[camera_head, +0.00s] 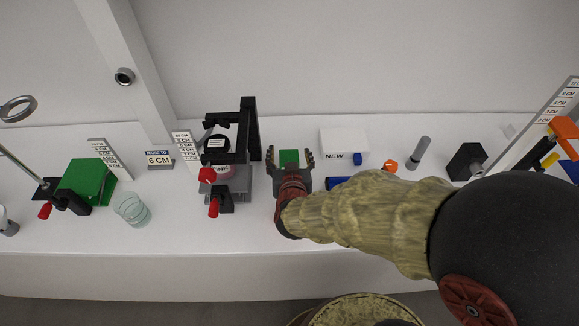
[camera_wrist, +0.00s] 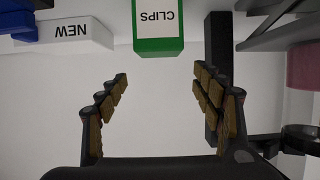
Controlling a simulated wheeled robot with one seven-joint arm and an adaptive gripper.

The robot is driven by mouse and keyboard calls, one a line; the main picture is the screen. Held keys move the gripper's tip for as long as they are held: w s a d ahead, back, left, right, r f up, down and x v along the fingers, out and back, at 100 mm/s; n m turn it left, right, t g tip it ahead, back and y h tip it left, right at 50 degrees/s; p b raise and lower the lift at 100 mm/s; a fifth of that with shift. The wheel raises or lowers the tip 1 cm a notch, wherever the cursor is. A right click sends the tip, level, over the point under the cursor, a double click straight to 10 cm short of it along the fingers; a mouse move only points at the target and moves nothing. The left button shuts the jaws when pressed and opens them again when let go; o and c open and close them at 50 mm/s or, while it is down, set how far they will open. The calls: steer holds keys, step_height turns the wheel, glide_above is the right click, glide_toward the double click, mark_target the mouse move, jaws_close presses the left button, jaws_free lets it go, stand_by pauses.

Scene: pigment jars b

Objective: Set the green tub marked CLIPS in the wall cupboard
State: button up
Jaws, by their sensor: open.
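The green tub (camera_head: 289,158) stands on the white worktop in the head view. In the wrist view the green tub (camera_wrist: 158,46) shows a white label reading CLIPS, upside down in that picture. My gripper (camera_head: 290,153) is open and empty. In the wrist view its fingertips (camera_wrist: 161,74) are apart, with the tub centred just beyond them and clear space between. I cannot make out a wall cupboard in either view.
A black frame stand (camera_head: 250,125) is close left of the tub. A white box marked NEW (camera_head: 343,142) is close right. Bare worktop lies behind the tub.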

mark_target(289, 159)
steer(key=f, duration=0.1)
steer(key=w+f+b, duration=0.1)
steer(key=f, duration=0.1)
steer(key=shift+f, duration=0.3)
steer(key=b+x, duration=0.2)
steer(key=x, duration=0.3)
steer(key=shift+w+f, duration=0.15)
steer(key=shift+w, duration=0.05)
steer(key=shift+w+f, duration=0.1)
steer(key=shift+w, duration=0.4)
steer(key=shift+c, duration=0.2)
steer(key=c, duration=1.5)
steer(key=shift+o, duration=0.2)
